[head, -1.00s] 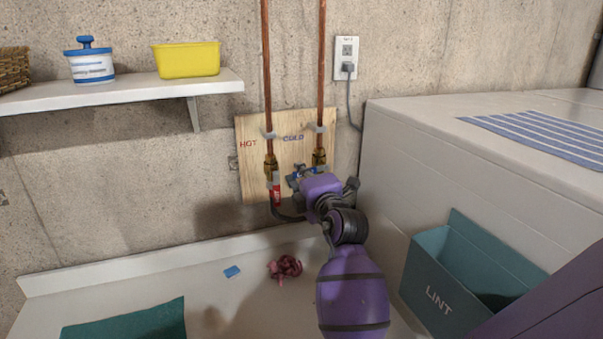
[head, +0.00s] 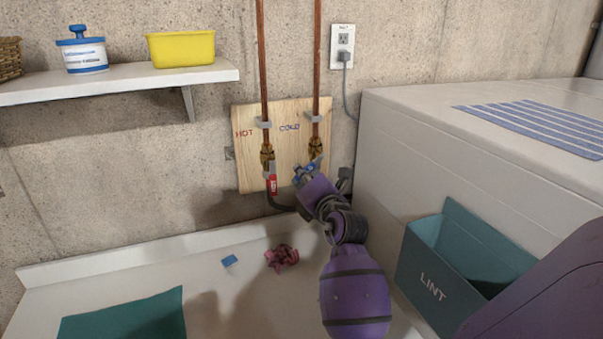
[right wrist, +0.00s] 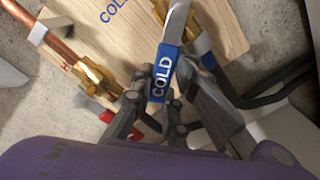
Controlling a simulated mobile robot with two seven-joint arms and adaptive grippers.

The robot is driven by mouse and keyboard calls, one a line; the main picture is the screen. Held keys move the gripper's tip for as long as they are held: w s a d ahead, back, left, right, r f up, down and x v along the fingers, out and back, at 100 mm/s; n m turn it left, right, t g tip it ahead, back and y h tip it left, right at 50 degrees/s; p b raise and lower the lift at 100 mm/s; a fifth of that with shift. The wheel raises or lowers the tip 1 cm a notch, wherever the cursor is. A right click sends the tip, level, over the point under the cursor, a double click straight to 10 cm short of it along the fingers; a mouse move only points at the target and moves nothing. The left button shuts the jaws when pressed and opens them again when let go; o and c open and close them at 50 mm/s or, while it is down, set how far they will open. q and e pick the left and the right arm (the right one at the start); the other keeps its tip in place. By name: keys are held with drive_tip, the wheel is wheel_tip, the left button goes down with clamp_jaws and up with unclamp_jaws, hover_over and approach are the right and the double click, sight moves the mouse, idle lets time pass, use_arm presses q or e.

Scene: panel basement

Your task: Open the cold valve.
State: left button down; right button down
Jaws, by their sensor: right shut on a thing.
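The cold valve (head: 316,148) is a brass fitting on the right copper pipe, below the COLD lettering. Its metal lever with a blue COLD sleeve (right wrist: 162,75) shows clearly in the right wrist view. In the head view the blue lever (head: 299,178) slants down and left from the valve, partly hidden by my gripper. My right gripper (head: 305,175) is shut on the blue sleeve, with a finger on each side of it. My left gripper is not in view.
The hot valve's red lever (head: 272,184) hangs down close to the left of my gripper. Dark hoses run below the wooden board (head: 248,165). A white appliance (head: 400,140) and a teal lint bin (head: 430,270) stand right.

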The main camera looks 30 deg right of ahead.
drive_tip(key=shift+f, duration=0.1)
idle(0.3)
drive_tip(key=c, duration=1.7)
unclamp_jaws()
drive_tip(key=v, duration=1.2)
drive_tip(key=shift+s, duration=0.1)
drive_tip(key=shift+c, duration=0.5)
